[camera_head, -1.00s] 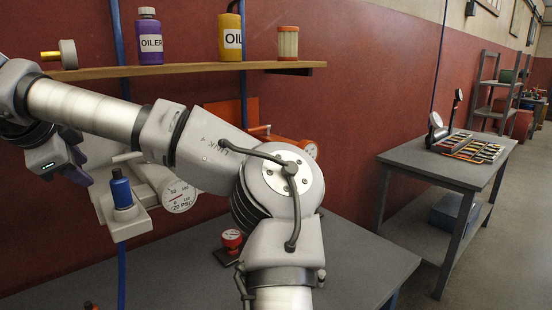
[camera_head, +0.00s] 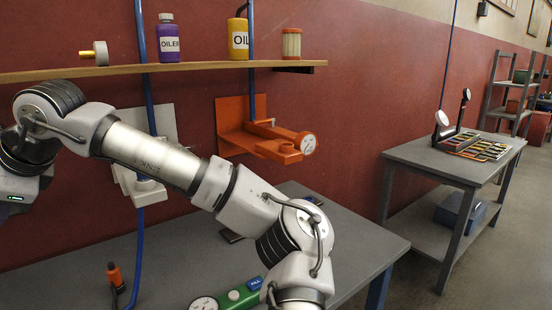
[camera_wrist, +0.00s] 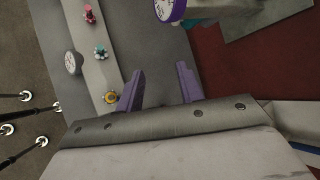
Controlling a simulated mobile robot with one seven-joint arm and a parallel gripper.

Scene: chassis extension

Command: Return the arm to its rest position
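My arm (camera_head: 155,158) spans the head view from the lower middle up to the left edge. Its wrist end is cut off at the left edge, so the fingers are not in that view. In the wrist view my gripper (camera_wrist: 159,88) shows two purple fingers, well apart, with only bare grey surface between them. It appears to hold nothing.
A shelf (camera_head: 110,71) carries a purple oiler (camera_head: 168,42), a yellow oil can (camera_head: 238,40) and a filter (camera_head: 291,44). An orange wall fixture (camera_head: 265,138) sits behind my arm. A green gauge unit (camera_head: 235,298) lies on the workbench (camera_head: 365,245). A side table (camera_head: 440,165) stands right.

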